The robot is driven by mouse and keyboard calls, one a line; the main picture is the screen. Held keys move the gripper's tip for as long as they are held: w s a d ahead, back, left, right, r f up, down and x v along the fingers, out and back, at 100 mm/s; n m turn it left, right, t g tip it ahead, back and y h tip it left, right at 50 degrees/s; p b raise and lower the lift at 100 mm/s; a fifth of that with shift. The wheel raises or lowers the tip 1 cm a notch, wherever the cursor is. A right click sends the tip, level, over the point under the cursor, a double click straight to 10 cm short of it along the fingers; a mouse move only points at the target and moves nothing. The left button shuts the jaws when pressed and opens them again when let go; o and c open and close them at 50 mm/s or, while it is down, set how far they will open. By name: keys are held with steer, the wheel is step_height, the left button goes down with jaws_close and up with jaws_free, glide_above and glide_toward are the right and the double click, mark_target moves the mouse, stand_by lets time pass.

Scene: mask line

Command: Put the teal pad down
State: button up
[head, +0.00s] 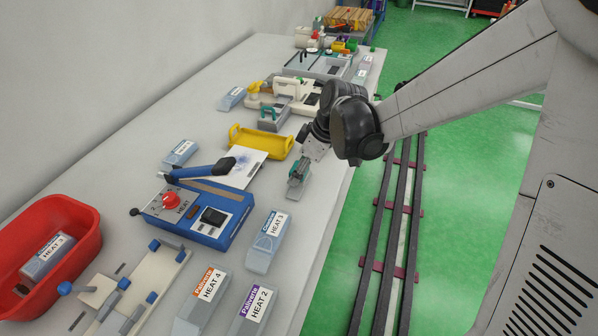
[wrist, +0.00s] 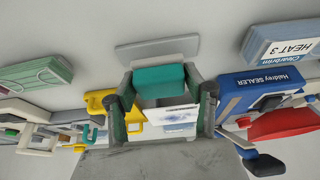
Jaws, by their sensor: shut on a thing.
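The teal pad (wrist: 160,80) is between the two fingers of my gripper (wrist: 165,100) in the wrist view, with a pale grey edge along one side. The gripper is shut on it. In the head view my gripper (head: 298,178) hangs low over the right side of the table, right of the blue sealer (head: 205,213). A flat grey rectangle (wrist: 157,48) lies on the table close to the pad in the wrist view. I cannot tell whether the pad touches the table.
A yellow tray (head: 262,143) lies behind and left of my gripper, with a white printed sheet (head: 238,165) near it. A HEAT 3 box (head: 268,240) stands nearer. A red bin (head: 50,240) stands front left. The table's right edge is close to my gripper.

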steer(key=shift+f, duration=1.15)
steer(key=shift+f+b, duration=0.3)
steer(key=shift+b, duration=0.1)
steer(key=o, duration=1.1)
steer(key=shift+r, duration=0.1)
